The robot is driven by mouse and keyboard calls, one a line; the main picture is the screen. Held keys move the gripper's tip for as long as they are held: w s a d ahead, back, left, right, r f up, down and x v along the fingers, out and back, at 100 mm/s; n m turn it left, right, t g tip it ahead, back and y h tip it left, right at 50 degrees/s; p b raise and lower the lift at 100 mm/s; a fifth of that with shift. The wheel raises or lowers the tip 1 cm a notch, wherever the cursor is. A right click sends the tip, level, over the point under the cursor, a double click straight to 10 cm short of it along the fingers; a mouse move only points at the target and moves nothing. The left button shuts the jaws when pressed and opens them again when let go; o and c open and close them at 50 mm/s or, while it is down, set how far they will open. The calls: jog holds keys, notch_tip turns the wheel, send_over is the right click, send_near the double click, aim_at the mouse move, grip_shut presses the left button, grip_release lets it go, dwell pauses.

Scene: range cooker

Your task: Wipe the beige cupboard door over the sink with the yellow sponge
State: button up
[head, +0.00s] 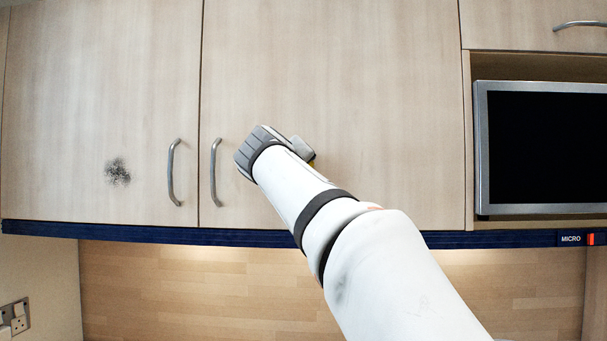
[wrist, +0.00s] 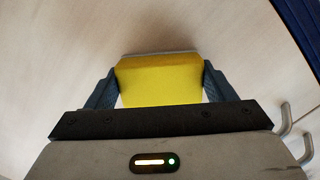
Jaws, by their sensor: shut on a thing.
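The beige cupboard has two doors, a left door (head: 90,70) and a right door (head: 340,70). A dark speckled smudge (head: 117,171) is on the lower part of the left door. My gripper (wrist: 160,80) is shut on the yellow sponge (wrist: 158,83), with one finger on each side of it. In the head view my gripper (head: 275,148) is in front of the right door, just right of its handle. There the sponge is almost wholly hidden behind my gripper. The sponge faces the pale door surface, but I cannot tell whether it touches.
Bar handles stand out from the left door (head: 173,172) and the right door (head: 215,172). A dark blue strip (head: 120,231) runs below the doors. A microwave (head: 540,148) sits in a niche at the right. A socket (head: 14,318) is at the lower left.

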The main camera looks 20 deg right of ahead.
jog(key=shift+w+a, duration=0.3)
jog(key=shift+a, duration=0.35)
jog(key=shift+w+a, duration=0.3)
jog(key=shift+a, duration=0.4)
jog(key=shift+w+a, duration=0.3)
jog(key=shift+a, duration=0.35)
jog(key=shift+f+b+v, duration=0.1)
jog(key=shift+b+v, duration=0.65)
jog(key=shift+v, duration=0.75)
jog(key=shift+f+b+v, duration=0.15)
jog(key=shift+b+v, duration=0.55)
jog(key=shift+v, duration=0.75)
jog(key=shift+s+d, duration=0.15)
jog(key=shift+s, duration=0.1)
jog(key=b+v, duration=0.1)
jog(key=v, duration=0.1)
jog(key=shift+s, duration=0.4)
